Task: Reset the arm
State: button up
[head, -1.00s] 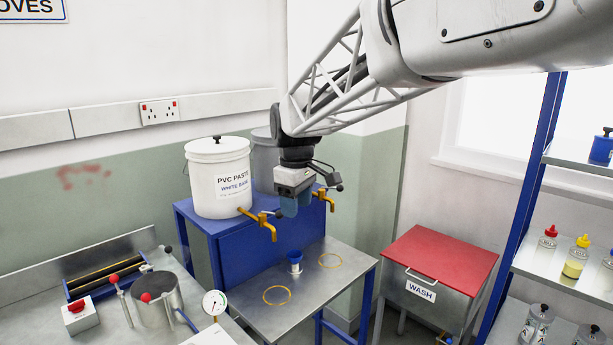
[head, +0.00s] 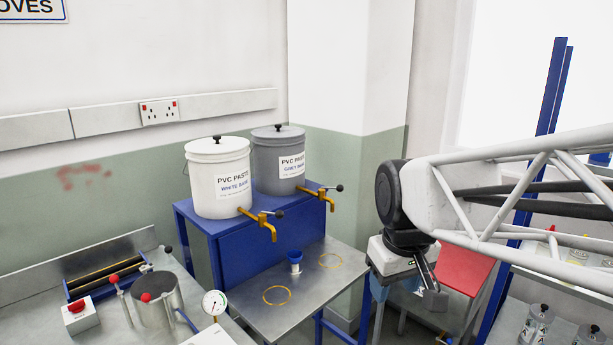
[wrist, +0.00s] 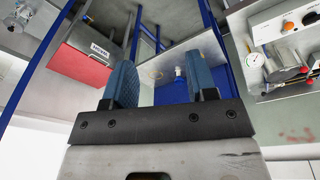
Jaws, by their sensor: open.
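My gripper (head: 378,288) hangs from the arm on the right of the head view, in front of the red-lidded wash bin (head: 466,268) and right of the metal table (head: 310,300). In the wrist view my gripper (wrist: 162,78) shows two blue fingers spread apart with nothing held between them. A small blue-topped cup (head: 295,261) stands on the metal table, well away from the fingers. My forearm lattice and wrist cover part of the wash bin and the shelves.
A white paste bucket (head: 217,180) and a grey one (head: 279,160), both with brass taps, stand on a blue stand (head: 240,252). Blue-posted shelves (head: 535,200) with bottles stand at right. A bench (head: 75,325) with a gauge (head: 214,303) is at left.

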jog(key=s+d+f+m, duration=0.3)
jog(key=s+d+f, duration=0.1)
jog(key=s, duration=0.6)
jog(key=shift+s+f+m+t, duration=0.3)
jog(key=shift+s+f+m, duration=0.1)
jog(key=shift+f, duration=0.4)
